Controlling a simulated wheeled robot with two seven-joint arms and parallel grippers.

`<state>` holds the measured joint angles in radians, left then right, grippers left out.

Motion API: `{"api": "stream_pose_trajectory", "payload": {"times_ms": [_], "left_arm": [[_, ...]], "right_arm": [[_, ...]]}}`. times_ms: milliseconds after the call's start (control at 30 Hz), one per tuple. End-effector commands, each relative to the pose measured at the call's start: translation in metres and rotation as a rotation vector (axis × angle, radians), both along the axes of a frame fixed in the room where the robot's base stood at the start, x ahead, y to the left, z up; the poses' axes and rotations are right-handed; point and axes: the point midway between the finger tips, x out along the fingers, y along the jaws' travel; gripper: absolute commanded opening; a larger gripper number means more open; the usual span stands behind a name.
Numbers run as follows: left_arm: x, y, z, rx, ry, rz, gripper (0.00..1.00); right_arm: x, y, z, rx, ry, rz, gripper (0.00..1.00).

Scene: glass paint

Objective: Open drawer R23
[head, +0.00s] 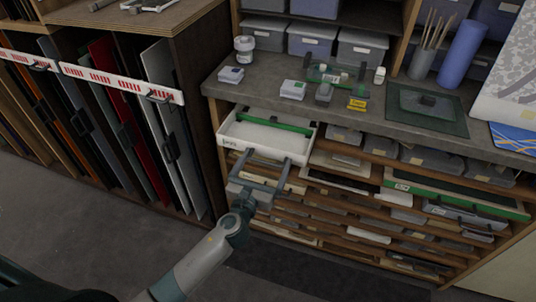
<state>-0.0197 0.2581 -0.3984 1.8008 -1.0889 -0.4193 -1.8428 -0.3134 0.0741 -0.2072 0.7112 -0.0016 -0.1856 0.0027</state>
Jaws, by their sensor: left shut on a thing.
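A shallow white-fronted drawer (236,140) at the upper left of the drawer unit sticks out from under the worktop. A green strip and a pale sheet show inside it. The small label on its front is too small to read, so I cannot tell whether it is R23. My left gripper (268,159) is at the lower edge of this drawer's front, shut on what appears to be its handle, which the fingers mostly hide. My right gripper is not in view.
The grey worktop (375,118) above holds small boxes, a jar (244,48), a green-edged mat (427,107) and a blue roll (461,54). Another green-fronted drawer (455,193) protrudes at right. A rack of upright panels (115,112) stands at left. The floor in front is clear.

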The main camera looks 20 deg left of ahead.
Motion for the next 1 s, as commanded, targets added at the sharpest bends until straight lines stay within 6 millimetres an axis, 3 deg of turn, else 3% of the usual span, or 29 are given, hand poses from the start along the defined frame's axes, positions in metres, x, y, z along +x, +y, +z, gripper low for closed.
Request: {"api": "stream_pose_trajectory", "payload": {"times_ms": [100, 233, 500, 700, 1000], "left_arm": [[-0.025, 0.0, 0.001, 0.001, 0.001, -0.002, 0.55], [-0.057, 0.001, 0.0, 0.0, 0.001, -0.002, 0.55], [-0.121, 0.004, -0.001, 0.0, 0.001, -0.001, 0.55], [-0.148, 0.005, 0.0, 0.0, -0.002, -0.001, 0.55], [-0.158, 0.005, 0.002, 0.001, -0.004, 0.0, 0.55]], "right_arm": [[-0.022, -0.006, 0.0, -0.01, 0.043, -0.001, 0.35], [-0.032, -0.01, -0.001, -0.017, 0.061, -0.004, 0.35], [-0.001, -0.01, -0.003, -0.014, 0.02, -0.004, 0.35], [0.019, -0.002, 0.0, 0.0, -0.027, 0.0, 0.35], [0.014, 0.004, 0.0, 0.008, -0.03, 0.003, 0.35]]}}
